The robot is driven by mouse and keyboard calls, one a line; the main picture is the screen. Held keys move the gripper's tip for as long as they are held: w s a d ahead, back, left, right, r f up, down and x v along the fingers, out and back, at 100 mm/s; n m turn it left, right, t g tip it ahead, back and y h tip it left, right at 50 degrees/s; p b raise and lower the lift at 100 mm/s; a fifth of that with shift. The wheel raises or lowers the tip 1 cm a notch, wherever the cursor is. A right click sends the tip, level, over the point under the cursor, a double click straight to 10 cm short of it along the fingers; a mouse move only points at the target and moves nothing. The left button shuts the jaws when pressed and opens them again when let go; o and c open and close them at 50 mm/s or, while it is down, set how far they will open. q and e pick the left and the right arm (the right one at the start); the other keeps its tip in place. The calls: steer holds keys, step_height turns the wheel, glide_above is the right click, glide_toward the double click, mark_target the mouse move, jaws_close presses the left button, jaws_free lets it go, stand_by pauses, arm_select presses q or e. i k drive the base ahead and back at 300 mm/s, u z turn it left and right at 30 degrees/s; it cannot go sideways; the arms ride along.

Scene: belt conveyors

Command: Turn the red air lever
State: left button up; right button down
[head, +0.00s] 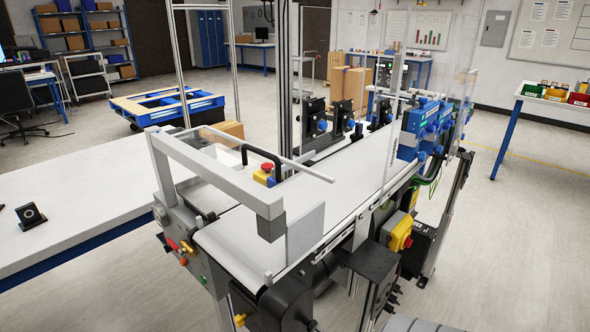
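A small red lever (172,243) shows on the near left end of the belt conveyor (250,222), beside brass-coloured air fittings (187,247). It is small in the head view, so its exact angle is hard to tell. Neither of my grippers shows in this view.
A grey frame (215,172) arches over the conveyor's near end. A red stop button on a yellow box (266,173) sits beside the belt. A red and yellow switch (401,236) is on the right side. A white table (75,215) stands left; open floor lies right.

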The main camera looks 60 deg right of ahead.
mark_target(172, 245)
steer(key=z, duration=1.25)
